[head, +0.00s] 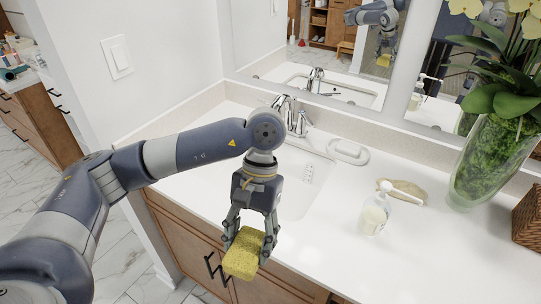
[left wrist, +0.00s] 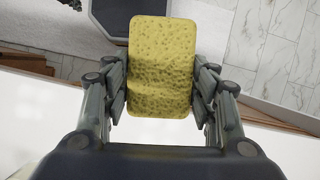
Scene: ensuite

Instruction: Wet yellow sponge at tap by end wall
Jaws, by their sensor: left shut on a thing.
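My left gripper (head: 251,238) is shut on the yellow sponge (head: 244,254), holding it by its sides. In the head view the sponge hangs at the front edge of the counter, in front of the sink. The sponge also shows in the left wrist view (left wrist: 161,68), between the two fingers. The chrome tap (head: 292,117) stands behind the sink basin (head: 304,180), by the end wall (head: 130,70). My arm and gripper hide part of the basin. No water shows at the tap. My right gripper is not seen.
A soap dispenser (head: 376,211), a tan piece (head: 405,191) and a white dish (head: 349,152) sit on the white counter (head: 420,250), right of the basin. A glass vase with flowers (head: 490,165) and a wicker basket (head: 529,217) stand farther right. A mirror backs the counter.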

